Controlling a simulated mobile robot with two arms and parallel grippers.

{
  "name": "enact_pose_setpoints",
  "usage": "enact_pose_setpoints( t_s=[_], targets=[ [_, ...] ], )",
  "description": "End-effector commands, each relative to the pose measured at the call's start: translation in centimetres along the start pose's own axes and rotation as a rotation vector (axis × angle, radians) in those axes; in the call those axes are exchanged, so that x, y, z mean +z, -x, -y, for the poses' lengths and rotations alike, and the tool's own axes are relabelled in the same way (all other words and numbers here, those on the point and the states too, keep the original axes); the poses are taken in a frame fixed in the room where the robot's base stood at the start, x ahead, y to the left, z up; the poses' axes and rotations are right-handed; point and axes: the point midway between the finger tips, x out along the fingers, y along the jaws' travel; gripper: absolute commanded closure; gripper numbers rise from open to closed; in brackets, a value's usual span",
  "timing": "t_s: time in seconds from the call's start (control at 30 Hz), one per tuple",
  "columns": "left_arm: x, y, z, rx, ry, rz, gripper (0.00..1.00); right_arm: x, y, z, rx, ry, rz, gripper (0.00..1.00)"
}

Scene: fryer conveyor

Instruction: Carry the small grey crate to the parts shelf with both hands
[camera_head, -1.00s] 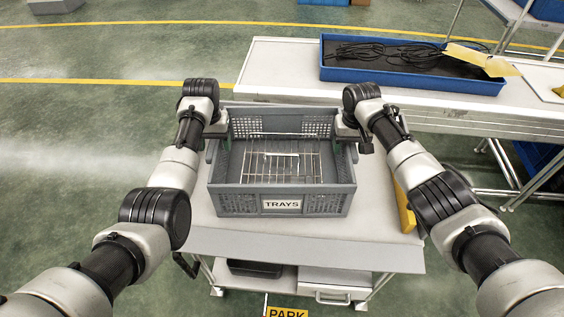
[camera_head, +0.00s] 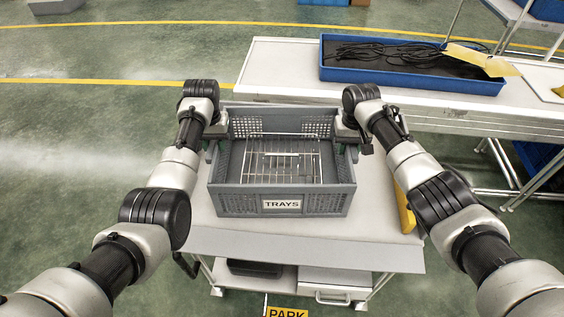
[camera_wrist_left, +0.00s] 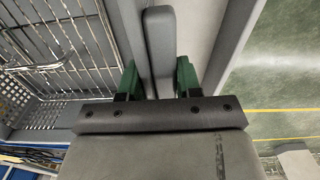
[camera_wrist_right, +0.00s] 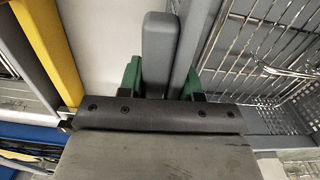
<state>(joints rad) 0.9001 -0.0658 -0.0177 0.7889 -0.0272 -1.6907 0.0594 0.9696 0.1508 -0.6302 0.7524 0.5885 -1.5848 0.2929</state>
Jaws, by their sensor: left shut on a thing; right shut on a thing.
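The small grey crate (camera_head: 230,203), with a "TRAYS" label on its front wall, stands upright over the top of a light cart (camera_head: 300,238). Wire racks (camera_head: 280,165) lie inside it. My left gripper (camera_head: 213,147) is shut on the crate's left side; in the left wrist view its green fingers (camera_wrist_left: 158,78) straddle a grey upright piece at that side. My right gripper (camera_head: 350,150) is shut on the right side, its green fingers (camera_wrist_right: 163,80) likewise around a grey piece. I cannot tell whether the crate's underside touches the cart top.
A long light conveyor table (camera_head: 285,75) runs behind the crate to the right, bearing a blue tray (camera_head: 410,80) with black cables. A yellow part (camera_head: 404,207) stands at the cart's right edge. The floor at the left is open, with yellow lines.

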Motion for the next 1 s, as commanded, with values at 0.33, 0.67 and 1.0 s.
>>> enact_pose_setpoints(
  t_s=[0.33,0.67,1.0],
  targets=[
    [-0.1,1.0,0.0,0.000,0.000,-0.004,1.00,-0.1,1.0,0.0,0.000,0.000,-0.003,1.00],
    [-0.1,4.0,0.0,0.000,0.000,-0.004,1.00,-0.1,4.0,0.0,0.000,0.000,-0.003,1.00],
    [-0.1,5.3,0.0,0.000,0.000,-0.003,1.00,-0.1,5.3,0.0,0.000,-0.001,-0.003,1.00]
  ],
)
